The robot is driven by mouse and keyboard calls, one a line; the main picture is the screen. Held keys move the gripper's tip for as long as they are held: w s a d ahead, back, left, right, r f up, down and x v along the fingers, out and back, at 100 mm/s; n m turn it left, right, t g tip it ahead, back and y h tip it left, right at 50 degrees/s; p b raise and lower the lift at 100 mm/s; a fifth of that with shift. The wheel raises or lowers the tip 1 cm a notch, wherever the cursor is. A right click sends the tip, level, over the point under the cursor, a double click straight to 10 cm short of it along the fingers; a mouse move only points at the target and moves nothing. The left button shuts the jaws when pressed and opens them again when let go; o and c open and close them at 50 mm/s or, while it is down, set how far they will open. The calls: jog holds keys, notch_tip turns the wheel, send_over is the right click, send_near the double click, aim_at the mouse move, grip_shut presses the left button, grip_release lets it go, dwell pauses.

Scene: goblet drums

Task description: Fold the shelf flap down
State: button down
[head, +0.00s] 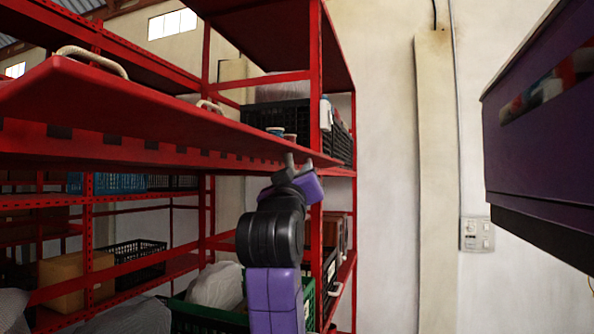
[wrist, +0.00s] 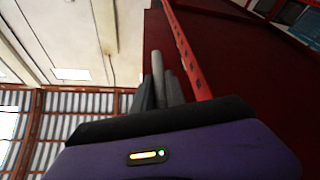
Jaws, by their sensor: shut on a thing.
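The red shelf flap (head: 110,98) extends across the left of the head view, raised above the lower shelves, with pale looped handles (head: 92,58) on top. Its red underside or face (wrist: 225,60) fills the upper right of the wrist view. My gripper (head: 298,162) is at the flap's right end, by a red upright. In the wrist view my gripper's dark fingers (wrist: 160,88) are close together around a pale grey rounded bar (wrist: 161,66) beside the red panel. The exact contact on the flap is partly hidden.
Red rack uprights (head: 315,80) stand right beside my arm. Black crates (head: 275,115) sit on the shelf behind, and a green crate (head: 205,316) is below. A purple box-like object (head: 540,150) juts in at right.

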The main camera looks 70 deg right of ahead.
jog(key=shift+r, duration=0.1)
jog(key=c, duration=1.4)
grip_release()
jog(key=shift+o, duration=0.2)
jog(key=b+v, duration=0.2)
jog(key=v, duration=0.6)
jog(key=shift+a, duration=0.1)
jog(key=b+v, duration=0.2)
jog(key=v, duration=0.6)
jog(key=shift+w+a+f, duration=0.35)
